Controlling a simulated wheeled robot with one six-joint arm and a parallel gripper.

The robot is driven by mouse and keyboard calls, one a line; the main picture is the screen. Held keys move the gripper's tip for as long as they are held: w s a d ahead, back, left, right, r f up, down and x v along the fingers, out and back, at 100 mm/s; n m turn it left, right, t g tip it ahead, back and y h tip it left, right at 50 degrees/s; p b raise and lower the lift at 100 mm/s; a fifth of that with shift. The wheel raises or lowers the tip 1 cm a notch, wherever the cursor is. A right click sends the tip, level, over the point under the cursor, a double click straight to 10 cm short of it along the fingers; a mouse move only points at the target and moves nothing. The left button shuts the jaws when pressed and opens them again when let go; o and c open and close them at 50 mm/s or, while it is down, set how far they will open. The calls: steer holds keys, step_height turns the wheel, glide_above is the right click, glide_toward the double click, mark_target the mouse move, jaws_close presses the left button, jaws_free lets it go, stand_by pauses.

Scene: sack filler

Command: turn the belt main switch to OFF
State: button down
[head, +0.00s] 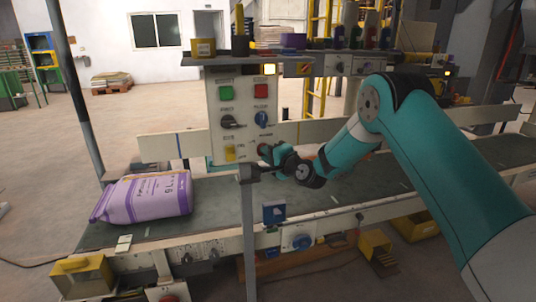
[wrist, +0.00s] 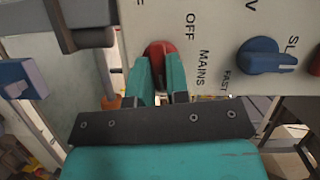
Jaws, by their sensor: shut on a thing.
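A blue knob (head: 262,119) sits just above on the panel, close to my gripper, and shows in the wrist view (wrist: 265,56). A black knob (head: 233,122) and a yellow part (head: 230,152) are to the left. A purple sack (head: 147,197) lies on the belt.

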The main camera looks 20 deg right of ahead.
steer(key=shift+a+r+n+g+h+b, duration=0.15)
steer(key=shift+n+g+h+b, duration=0.3)
steer(key=shift+n+h, duration=1.15)
steer(key=shift+a+r+n+g+h+b, duration=0.1)
steer(key=shift+n+g+h+b, duration=0.4)
steer(key=shift+n, duration=1.95)
steer(key=shift+a+r+n+g+h+b, duration=0.15)
steer(key=shift+n+g+h+b, duration=0.2)
steer(key=shift+n+h, duration=1.3)
steer(key=shift+n+y, duration=0.45)
steer(key=shift+n, duration=0.05)
steer(key=shift+f, duration=0.1)
steer(key=c, duration=1.1)
jaws_free()
